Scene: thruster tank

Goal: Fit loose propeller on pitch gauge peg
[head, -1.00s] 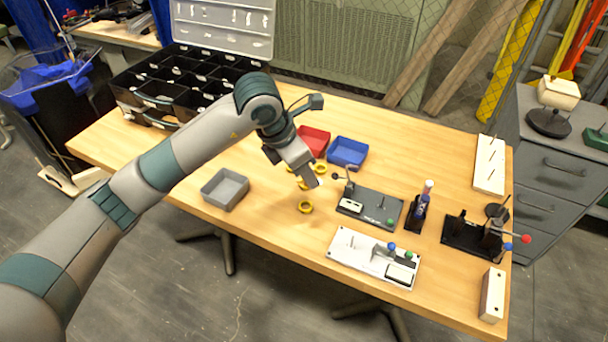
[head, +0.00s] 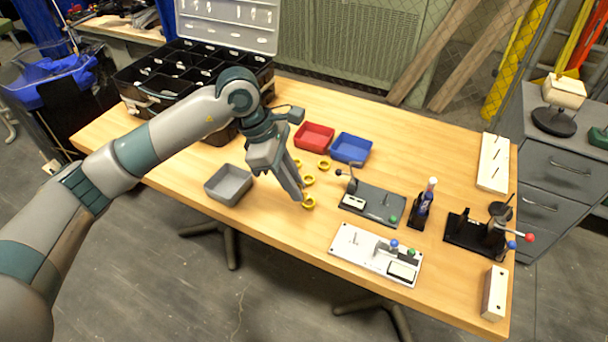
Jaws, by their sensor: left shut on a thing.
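Several small yellow ring-like propellers are on the wooden table in the head view. My left gripper (head: 302,197) points down at the nearest yellow propeller (head: 309,203) and is shut on it, at or just above the table top. Other yellow propellers lie behind it, one (head: 309,181) close by and one (head: 324,165) near the trays. To the right is a dark grey plate (head: 377,212) with a thin upright peg, a small display and a lever. In front of it is a white plate (head: 350,247) with a peg and a display. I cannot tell which is the pitch gauge. My right gripper is not in view.
A grey tray (head: 228,185), a red tray (head: 314,138) and a blue tray (head: 351,148) stand around the propellers. A bottle in a black stand (head: 421,207), a black fixture (head: 470,240) and white blocks are at the right. An open black organizer case stands at the back left.

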